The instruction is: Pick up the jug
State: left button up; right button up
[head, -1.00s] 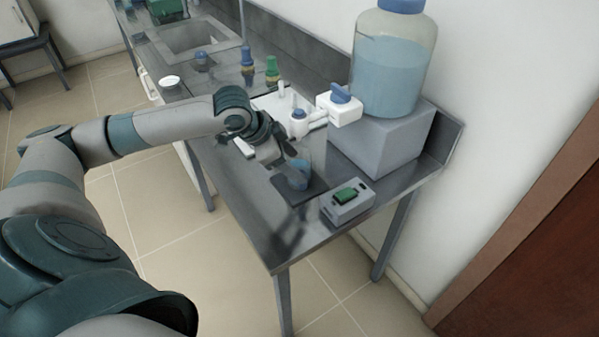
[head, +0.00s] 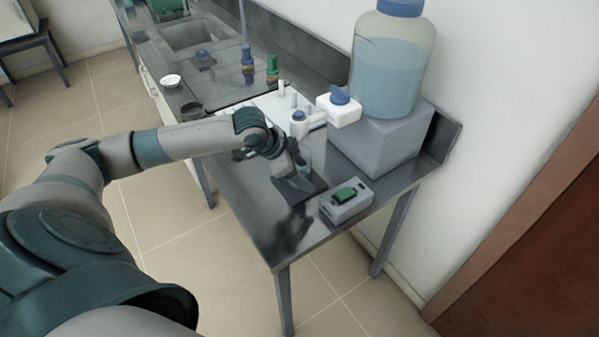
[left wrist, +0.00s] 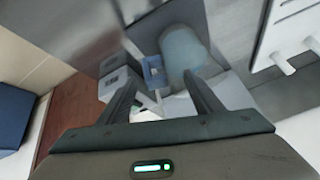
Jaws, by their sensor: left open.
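The jug is a small, pale blue, see-through vessel (head: 305,158) on a dark square plate (head: 316,183) near the end of the metal bench. My left gripper (head: 294,178) is in front of it and hides most of it in the head view. In the left wrist view the jug (left wrist: 184,48) lies just beyond the fingertips, with a blue loop handle (left wrist: 153,69) on its left side. The left gripper (left wrist: 160,84) is open, its two fingers apart with the handle in line with the gap. I cannot tell whether they touch it. My right gripper is not in view.
A grey box with a green top (head: 346,201) stands beside the plate. A large blue-capped bottle (head: 388,70) stands on a grey block (head: 375,145), its white tap (head: 340,106) close behind the jug. A white rack with pegs (head: 272,104) lies farther back.

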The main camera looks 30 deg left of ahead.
pick_arm(q)
grip_shut()
dwell(0.5)
jog(key=shift+r, duration=0.15)
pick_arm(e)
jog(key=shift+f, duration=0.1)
